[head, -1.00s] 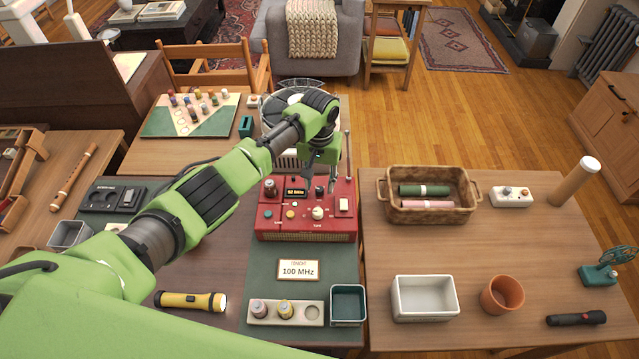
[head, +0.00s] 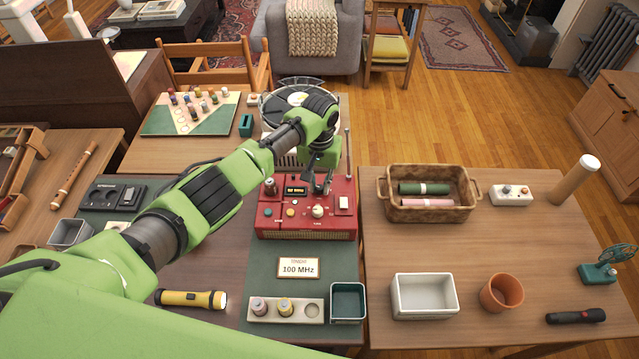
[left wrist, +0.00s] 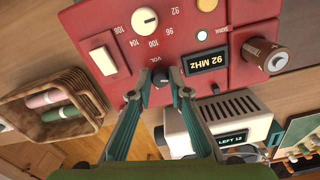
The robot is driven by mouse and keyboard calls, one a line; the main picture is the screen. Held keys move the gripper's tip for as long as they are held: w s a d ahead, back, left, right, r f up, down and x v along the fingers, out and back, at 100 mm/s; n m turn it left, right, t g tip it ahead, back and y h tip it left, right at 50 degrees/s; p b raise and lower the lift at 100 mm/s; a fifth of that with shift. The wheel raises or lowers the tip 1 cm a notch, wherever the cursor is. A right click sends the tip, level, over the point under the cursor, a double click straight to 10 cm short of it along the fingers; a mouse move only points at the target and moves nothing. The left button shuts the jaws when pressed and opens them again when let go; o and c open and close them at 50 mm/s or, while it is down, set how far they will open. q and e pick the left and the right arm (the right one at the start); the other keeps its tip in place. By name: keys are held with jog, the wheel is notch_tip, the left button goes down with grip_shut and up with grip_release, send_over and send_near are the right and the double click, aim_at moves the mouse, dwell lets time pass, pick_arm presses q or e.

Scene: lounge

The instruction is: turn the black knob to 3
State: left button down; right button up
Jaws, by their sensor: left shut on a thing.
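The black knob (left wrist: 161,79), marked VOL, sits on the face of the red radio (head: 277,222). In the left wrist view my left gripper (left wrist: 161,77) has its two fingertips on either side of the knob and is shut on it. The knob's pointer and any 3 mark beside it cannot be read. In the head view the left gripper (head: 320,185) reaches down onto the back of the radio and hides the knob. My right gripper is not in view.
A card (head: 298,268) reading 100 MHz lies in front of the radio. A wicker basket (head: 430,214) stands right of it; an antenna rises at the radio's right.

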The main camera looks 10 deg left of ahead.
pick_arm(q)
jog(key=m, duration=0.5)
jog(key=shift+m, duration=0.4)
jog(key=m, duration=0.5)
jog(key=shift+w, duration=0.1)
jog(key=m, duration=0.5)
jog(key=shift+w+r+m+b, duration=0.1)
jog(key=shift+m+b, duration=0.35)
jog(key=shift+m, duration=1.35)
jog(key=c, duration=1.9)
grip_release()
